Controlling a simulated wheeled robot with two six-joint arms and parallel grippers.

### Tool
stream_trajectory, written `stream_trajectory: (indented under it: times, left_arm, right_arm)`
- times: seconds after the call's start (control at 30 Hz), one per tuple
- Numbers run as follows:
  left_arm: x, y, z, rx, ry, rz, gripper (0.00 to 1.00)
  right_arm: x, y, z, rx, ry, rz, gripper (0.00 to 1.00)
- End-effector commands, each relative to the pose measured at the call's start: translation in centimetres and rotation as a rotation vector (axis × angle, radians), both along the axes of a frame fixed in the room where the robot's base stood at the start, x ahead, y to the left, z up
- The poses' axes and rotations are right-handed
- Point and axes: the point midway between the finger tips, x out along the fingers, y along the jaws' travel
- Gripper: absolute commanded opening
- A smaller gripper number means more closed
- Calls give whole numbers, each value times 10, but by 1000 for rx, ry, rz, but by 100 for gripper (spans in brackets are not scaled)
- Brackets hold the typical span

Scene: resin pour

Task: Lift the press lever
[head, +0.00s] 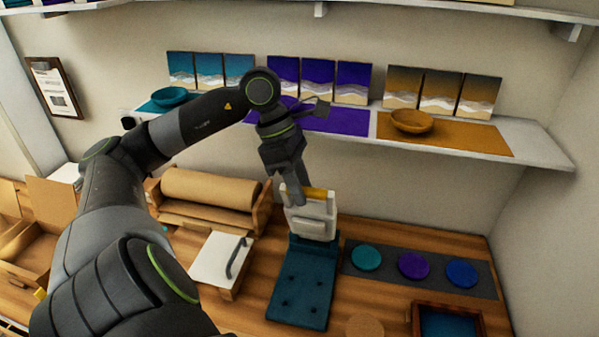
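The press has a white upright body (313,222) behind a dark teal base plate (301,288), on the wooden counter. A yellow bar, which looks like the press lever (317,193), lies across the top of the white body. My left gripper (299,199) points down at the left end of this bar, in front of part of it. Its fingertips overlap the bar and the white body in the picture. I cannot tell whether they touch or grip the bar, as the finger gap is not clear. My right gripper is not in view.
A brown paper roll (207,189) stands left of the press, with a white-topped block with a dark handle (220,259) in front. A dark mat (420,270) with teal, purple and blue discs lies right. A framed tray (447,321) is at front right. A shelf (540,146) runs above.

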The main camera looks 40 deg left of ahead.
Motion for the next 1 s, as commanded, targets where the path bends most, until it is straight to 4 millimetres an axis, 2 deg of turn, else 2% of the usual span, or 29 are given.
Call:
stream_trajectory:
  times: [0.43, 0.57, 0.77, 1.0]
  left_arm:
    - [0, -1, 4, 0, -4, -4, 41]
    - [-1, 3, 10, 2, -4, -3, 41]
    - [-3, 14, 35, 5, -8, -1, 41]
    - [-9, 34, 85, 3, -10, 0, 41]
  right_arm:
    - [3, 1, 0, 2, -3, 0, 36]
    - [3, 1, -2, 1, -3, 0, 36]
    - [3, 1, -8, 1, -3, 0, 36]
    - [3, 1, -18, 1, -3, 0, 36]
